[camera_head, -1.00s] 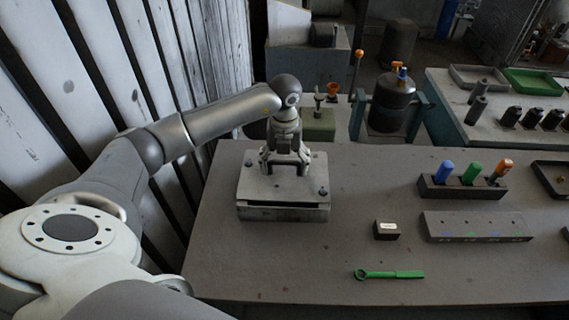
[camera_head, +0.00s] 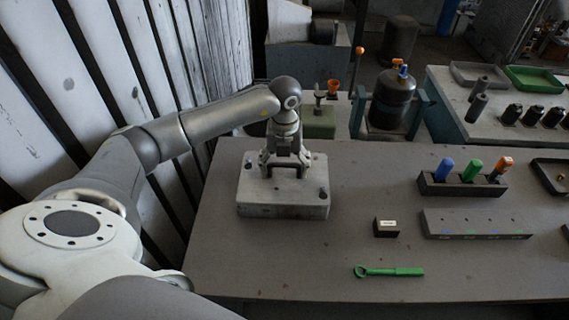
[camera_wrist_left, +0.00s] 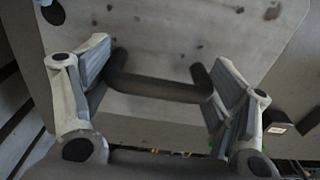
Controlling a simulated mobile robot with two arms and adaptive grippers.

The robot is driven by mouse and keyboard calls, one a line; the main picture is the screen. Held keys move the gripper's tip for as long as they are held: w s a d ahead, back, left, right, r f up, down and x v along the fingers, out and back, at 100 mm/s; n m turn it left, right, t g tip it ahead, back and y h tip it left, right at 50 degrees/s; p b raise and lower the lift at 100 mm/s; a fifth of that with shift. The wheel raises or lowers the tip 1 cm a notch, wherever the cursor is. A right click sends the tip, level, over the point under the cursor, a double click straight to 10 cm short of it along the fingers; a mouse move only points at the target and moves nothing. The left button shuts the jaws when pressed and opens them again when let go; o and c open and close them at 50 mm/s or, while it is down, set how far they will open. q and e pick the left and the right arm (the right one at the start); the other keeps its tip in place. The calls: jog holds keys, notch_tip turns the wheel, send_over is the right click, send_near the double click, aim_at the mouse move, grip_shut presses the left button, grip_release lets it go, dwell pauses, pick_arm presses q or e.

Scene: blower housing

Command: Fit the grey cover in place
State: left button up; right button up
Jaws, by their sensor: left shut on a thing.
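The grey cover (camera_head: 260,195) is a flat, light-grey plate at the back left of the table, with small dark spots near its corners. It looks level, and no dark gap shows along its front edge; what lies under it is hidden. My left gripper (camera_head: 284,172) points down over its middle. In the left wrist view, the two fingers of the gripper (camera_wrist_left: 160,80) are shut on the ends of the dark bar handle (camera_wrist_left: 158,89) on the cover (camera_wrist_left: 190,30). My right gripper is not in view.
A green wrench (camera_head: 390,272) and a small dark block (camera_head: 386,228) lie right of the cover. A rack (camera_head: 460,189) with coloured handles and a grey bar (camera_head: 475,225) stand farther right. Slatted wall panels (camera_head: 170,60) rise at left. The table front is mostly clear.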

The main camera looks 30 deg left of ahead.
aim_at(284, 163)
pick_arm(q)
jog(key=shift+f, duration=0.1)
jog(key=o, duration=1)
jog(key=shift+o, duration=0.5)
jog(key=shift+f, duration=0.1)
jog(key=shift+w, duration=0.1)
jog(key=shift+r+p, duration=2.4)
jog(key=shift+r, duration=1.65)
